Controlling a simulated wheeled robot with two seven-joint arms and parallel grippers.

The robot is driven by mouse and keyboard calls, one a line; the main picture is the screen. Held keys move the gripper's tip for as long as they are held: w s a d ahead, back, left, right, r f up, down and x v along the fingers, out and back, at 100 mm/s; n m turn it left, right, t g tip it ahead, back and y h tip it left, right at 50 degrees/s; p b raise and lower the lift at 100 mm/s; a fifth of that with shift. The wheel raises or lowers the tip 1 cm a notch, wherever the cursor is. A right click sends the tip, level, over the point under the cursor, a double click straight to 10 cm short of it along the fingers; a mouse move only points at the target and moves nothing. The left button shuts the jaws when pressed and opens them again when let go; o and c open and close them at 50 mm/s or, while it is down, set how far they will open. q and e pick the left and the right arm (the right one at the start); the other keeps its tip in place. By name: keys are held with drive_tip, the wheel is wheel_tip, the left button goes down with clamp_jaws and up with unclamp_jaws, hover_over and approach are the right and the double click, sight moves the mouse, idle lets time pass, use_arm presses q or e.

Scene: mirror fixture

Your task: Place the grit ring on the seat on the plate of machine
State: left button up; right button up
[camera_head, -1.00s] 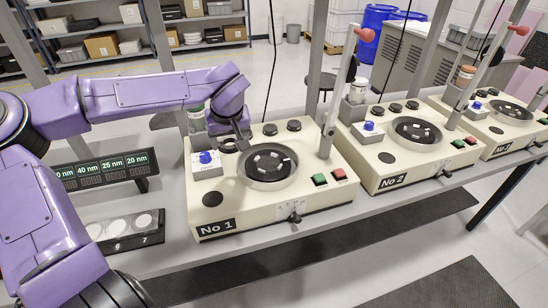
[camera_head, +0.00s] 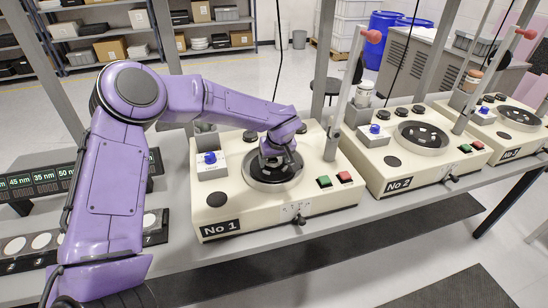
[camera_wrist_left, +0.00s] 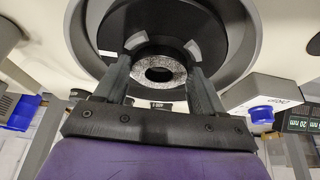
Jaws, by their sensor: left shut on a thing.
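My left gripper (camera_head: 274,162) is over the round dark plate (camera_head: 253,183) of the machine labelled No 1 (camera_head: 215,212). In the left wrist view its two fingers (camera_wrist_left: 164,47) are shut on the grit ring (camera_wrist_left: 178,72), a grey speckled ring with a dark centre hole. In the head view the ring is hidden behind the gripper. The dark plate (camera_wrist_left: 228,35) fills the top of the wrist view behind the fingers. I cannot tell whether the ring touches the plate. The seat cannot be made out clearly. My right gripper is not in view.
The blue knob (camera_head: 210,158), green button (camera_head: 323,181) and red button (camera_head: 344,176) are around the plate. Machines No 2 (camera_head: 398,184) and No 3 (camera_head: 510,153) stand further right.

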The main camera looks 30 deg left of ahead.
use_arm(q)
drive_tip(key=o, duration=1.3)
drive_tip(key=shift+r, duration=0.15)
drive_tip(key=v, duration=1.2)
drive_tip(key=shift+b, duration=0.45)
